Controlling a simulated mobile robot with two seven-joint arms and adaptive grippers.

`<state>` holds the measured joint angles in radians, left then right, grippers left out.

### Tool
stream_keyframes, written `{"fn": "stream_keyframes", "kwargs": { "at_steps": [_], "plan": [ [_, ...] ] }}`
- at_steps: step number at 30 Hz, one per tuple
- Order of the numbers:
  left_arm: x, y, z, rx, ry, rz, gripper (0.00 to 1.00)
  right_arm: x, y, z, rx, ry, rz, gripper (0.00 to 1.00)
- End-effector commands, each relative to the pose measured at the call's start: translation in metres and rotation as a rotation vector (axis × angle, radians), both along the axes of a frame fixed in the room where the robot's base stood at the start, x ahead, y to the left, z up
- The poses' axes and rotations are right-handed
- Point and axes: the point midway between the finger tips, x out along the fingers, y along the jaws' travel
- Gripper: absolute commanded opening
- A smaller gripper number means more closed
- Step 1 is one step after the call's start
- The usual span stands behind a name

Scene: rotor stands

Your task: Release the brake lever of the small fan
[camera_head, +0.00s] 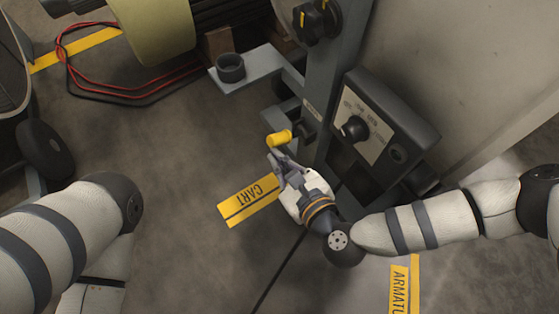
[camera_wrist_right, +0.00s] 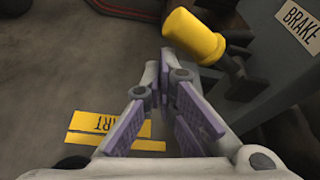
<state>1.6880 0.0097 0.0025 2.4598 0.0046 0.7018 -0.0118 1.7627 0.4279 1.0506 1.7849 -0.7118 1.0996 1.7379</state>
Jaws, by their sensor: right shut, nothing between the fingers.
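The brake lever has a yellow cylindrical knob (camera_head: 279,137) on a dark arm, beside the grey upright post. The same knob (camera_wrist_right: 194,36) is large in the right wrist view, with a white BRAKE label (camera_wrist_right: 302,24) on the post to its right. My right gripper (camera_head: 275,158) is shut and empty. Its fingertips (camera_wrist_right: 163,75) are just below the knob in the picture, close to the lever; I cannot tell whether they touch it. My left arm shows at the lower left, but its gripper is out of view. I cannot make out the small fan itself.
A control box with a black knob (camera_head: 355,129) is mounted right of the post (camera_head: 337,55). A grey bracket (camera_head: 250,68) carries a dark cup. Red and black cables (camera_head: 115,92) lie on the floor. The floor around the yellow CART label (camera_head: 249,199) is clear.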

Motion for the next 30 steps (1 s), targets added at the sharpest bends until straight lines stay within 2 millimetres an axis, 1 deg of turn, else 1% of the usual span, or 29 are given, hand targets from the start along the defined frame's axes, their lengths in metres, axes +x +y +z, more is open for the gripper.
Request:
{"fn": "stream_keyframes", "kwargs": {
  "at_steps": [3,10,30],
  "plan": [
    [0.000,0.000,0.002,0.001,-0.002,0.001,0.40,0.000,-0.001,0.006,0.000,-0.001,-0.002,0.00],
    [0.000,0.001,0.004,0.001,-0.004,0.000,0.40,0.000,-0.001,0.012,-0.001,-0.001,-0.001,0.00],
    [0.000,0.001,0.004,0.002,-0.004,0.000,0.40,0.002,0.001,0.016,0.003,-0.006,0.001,0.00]
  ]
}}
